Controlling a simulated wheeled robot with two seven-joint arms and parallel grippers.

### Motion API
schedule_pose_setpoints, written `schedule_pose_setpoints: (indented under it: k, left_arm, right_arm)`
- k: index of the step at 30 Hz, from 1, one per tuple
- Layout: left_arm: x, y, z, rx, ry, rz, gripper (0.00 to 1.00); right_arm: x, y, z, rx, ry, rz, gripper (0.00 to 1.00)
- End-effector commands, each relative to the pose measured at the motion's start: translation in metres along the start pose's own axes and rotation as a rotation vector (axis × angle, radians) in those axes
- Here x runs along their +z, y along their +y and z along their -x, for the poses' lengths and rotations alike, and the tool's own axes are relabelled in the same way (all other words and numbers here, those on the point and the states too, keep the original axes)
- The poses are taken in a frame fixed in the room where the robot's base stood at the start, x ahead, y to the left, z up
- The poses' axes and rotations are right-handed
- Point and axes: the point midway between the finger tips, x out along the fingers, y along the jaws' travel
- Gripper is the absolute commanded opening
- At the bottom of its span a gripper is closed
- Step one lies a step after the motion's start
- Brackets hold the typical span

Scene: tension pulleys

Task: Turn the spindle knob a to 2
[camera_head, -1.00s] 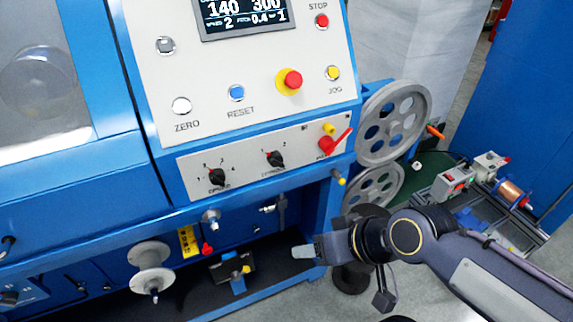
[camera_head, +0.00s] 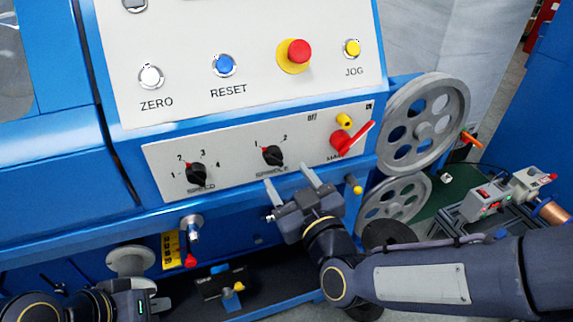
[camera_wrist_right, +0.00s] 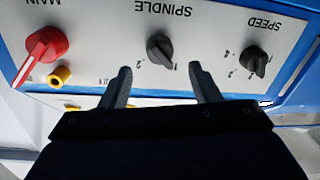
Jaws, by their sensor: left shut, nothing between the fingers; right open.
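The black spindle knob (camera_head: 272,156) sits on the white lower panel above the label SPINDLE, with marks 1 and 2 above it. Its pointer leans up-left, toward 1. In the right wrist view the knob (camera_wrist_right: 160,48) appears upside down, its pointer toward the 1. My right gripper (camera_head: 290,180) is open and empty, just below and in front of the knob, with its fingers pointing at the panel. In the wrist view its fingertips (camera_wrist_right: 160,77) are spread either side of the knob's line, apart from it. My left gripper (camera_head: 158,304) is shut and empty at bottom left.
The black speed knob (camera_head: 196,174) is left of the spindle knob. The red main switch (camera_head: 345,140) and a yellow knob (camera_head: 344,121) are to the right. Grey pulleys (camera_head: 425,122) stand beyond. A white spool (camera_head: 130,260) is near my left gripper.

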Motion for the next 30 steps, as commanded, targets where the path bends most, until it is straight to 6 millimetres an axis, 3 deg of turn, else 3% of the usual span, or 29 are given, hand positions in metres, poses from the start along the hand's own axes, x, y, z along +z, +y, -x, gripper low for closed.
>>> schedule_pose_setpoints:
  k: [9,21,30]
  left_arm:
    - [0.001,-0.001,-0.001,0.0,0.0,0.0,0.0]
    - [0.001,-0.001,-0.001,0.0,0.0,0.0,0.0]
    - [0.001,-0.001,-0.001,0.0,0.0,0.0,0.0]
  right_arm:
    - [0.001,0.0,-0.047,0.001,-0.002,-0.001,0.56]
    - [0.001,0.001,-0.055,-0.001,-0.002,-0.001,0.55]
    - [0.001,0.001,-0.055,-0.001,-0.002,-0.002,0.16]
